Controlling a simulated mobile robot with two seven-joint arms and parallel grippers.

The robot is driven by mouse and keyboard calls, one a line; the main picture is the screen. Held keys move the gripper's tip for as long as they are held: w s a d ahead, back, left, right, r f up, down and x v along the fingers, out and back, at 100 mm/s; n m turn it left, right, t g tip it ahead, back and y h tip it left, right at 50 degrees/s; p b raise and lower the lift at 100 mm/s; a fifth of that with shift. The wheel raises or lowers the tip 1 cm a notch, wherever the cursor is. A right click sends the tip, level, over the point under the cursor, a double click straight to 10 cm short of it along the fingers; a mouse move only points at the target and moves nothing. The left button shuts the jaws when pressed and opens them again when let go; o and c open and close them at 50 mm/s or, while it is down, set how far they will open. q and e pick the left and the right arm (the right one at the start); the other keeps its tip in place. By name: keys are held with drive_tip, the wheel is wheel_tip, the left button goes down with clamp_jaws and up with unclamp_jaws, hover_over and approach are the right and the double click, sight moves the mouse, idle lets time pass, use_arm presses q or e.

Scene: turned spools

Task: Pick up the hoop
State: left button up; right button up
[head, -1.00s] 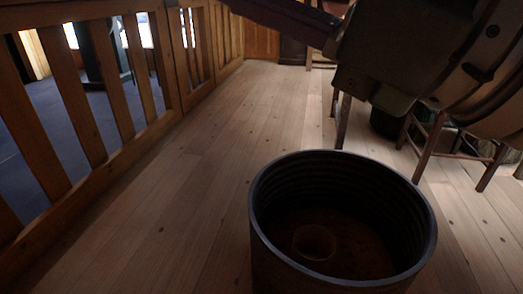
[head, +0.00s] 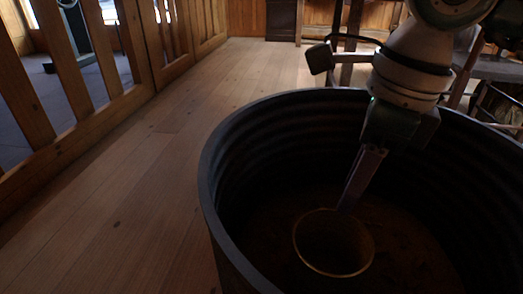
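The hoop (head: 298,250) is a short, thin-walled, brownish ring with a lit rim. It lies on the floor of a big dark ribbed tub (head: 212,185), open side up. My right gripper (head: 346,208) reaches down into the tub from the upper right. Its fingertips are at the hoop's far rim, at or very near the wall. The fingers show edge-on and dark, so I cannot tell whether they are apart or closed on the rim. The hoop's lower part and inside are in deep shadow. My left gripper is not in view.
The tub's high wall surrounds the hoop and my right gripper. A wooden railing (head: 105,75) runs along the left. Bare plank floor (head: 130,200) lies between the railing and the tub. Dark furniture stands behind the tub at the upper right.

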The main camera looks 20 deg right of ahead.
sight(340, 216)
drive_tip(key=f+b, duration=0.2)
drive_tip(key=f, duration=0.1)
drive_tip(key=f+b, duration=0.2)
drive_tip(key=f, duration=0.1)
drive_tip(key=shift+w+a, duration=0.2)
drive_tip(key=shift+r, duration=0.1)
drive_tip(key=c, duration=0.4)
clamp_jaws()
